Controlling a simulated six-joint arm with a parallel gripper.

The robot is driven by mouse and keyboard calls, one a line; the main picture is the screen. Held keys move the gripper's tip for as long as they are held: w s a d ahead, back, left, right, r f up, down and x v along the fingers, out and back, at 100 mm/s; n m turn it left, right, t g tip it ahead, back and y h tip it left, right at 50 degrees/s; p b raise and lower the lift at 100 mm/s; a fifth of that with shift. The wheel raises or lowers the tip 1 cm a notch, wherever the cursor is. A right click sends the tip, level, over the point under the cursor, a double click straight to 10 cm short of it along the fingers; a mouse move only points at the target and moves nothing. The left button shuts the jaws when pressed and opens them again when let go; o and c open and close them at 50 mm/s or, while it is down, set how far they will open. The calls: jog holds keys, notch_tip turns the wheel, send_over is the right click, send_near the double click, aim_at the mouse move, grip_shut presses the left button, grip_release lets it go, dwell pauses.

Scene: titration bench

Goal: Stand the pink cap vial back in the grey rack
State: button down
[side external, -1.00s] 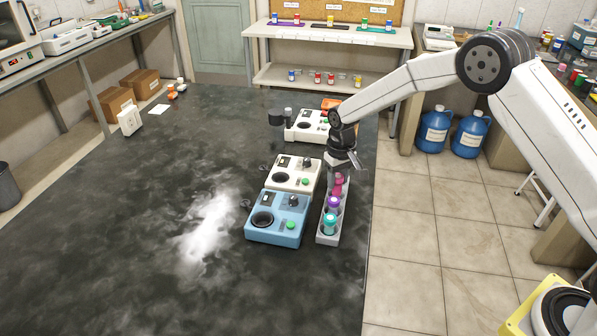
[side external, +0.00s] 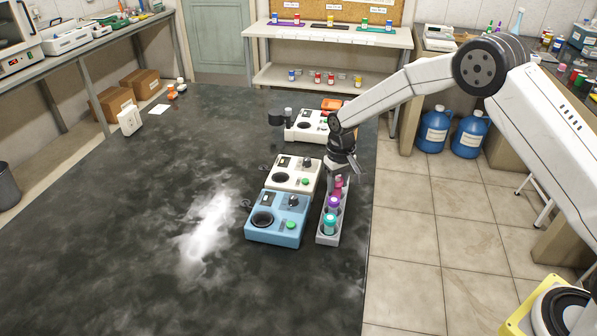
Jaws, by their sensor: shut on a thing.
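The grey rack (side external: 327,239) stands near the right edge of the dark bench, a long narrow block with a row of holes. The pink cap vial (side external: 338,184) is over the rack's far part, behind the purple cap vial (side external: 333,202). It looks upright. My gripper (side external: 341,172) points down and is shut on the pink cap vial at its top, and hides part of it. I cannot tell how deep the vial sits in its hole. The teal cap vial (side external: 330,219) stands in the near end of the rack.
A blue stirrer-like device (side external: 276,236) and a white one (side external: 292,178) stand close to the left of the rack. Another white device (side external: 306,128) with an orange item (side external: 331,103) is farther back.

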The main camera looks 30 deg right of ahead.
jog(key=shift+f, duration=0.65)
dwell(0.9)
grip_release()
dwell(0.5)
jog(key=shift+r, duration=0.1)
jog(key=shift+r, duration=2.9)
